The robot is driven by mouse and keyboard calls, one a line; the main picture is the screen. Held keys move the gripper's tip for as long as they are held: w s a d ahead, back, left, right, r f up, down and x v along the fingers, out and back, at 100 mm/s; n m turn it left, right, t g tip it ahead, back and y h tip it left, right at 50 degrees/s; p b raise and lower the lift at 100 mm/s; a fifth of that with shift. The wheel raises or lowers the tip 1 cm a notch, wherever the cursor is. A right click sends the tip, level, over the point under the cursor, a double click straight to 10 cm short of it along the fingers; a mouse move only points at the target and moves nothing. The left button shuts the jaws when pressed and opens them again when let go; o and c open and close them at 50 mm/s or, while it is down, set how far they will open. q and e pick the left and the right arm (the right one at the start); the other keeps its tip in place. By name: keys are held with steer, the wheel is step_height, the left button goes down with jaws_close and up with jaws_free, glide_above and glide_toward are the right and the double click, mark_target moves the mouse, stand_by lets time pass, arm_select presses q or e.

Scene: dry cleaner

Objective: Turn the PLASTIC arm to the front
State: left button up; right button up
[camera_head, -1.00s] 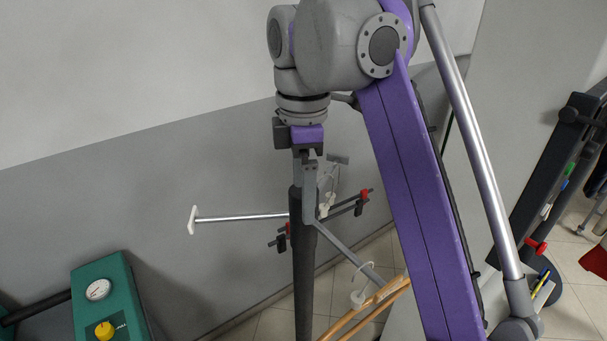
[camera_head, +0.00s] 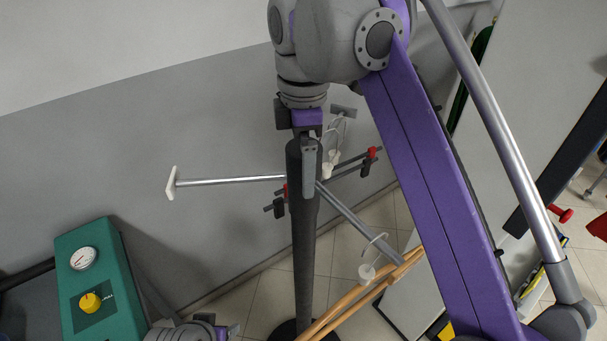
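A dark upright post (camera_head: 304,245) stands in the middle, with several arms sticking out from its top. A silver rod (camera_head: 230,181) with a white end plate points left. A grey arm (camera_head: 360,231) slopes down to the right, with a white hook and knob (camera_head: 367,272) near wooden hangers (camera_head: 345,309). A dark bar with red clips (camera_head: 372,153) points back right. I cannot read any label, so which arm is PLASTIC is unclear. My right gripper (camera_head: 309,172) points down at the post's top; its finger gap is hidden. Part of my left arm shows at the bottom edge; its fingertips cannot be made out.
A green box with a gauge and yellow knob (camera_head: 90,302) stands at the lower left. The grey wall (camera_head: 120,190) is behind the post. A grey panel and a dark rack with a red knob (camera_head: 565,215) stand at the right. Tiled floor shows around the post's base.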

steer(key=shift+f, duration=0.5)
jaws_close()
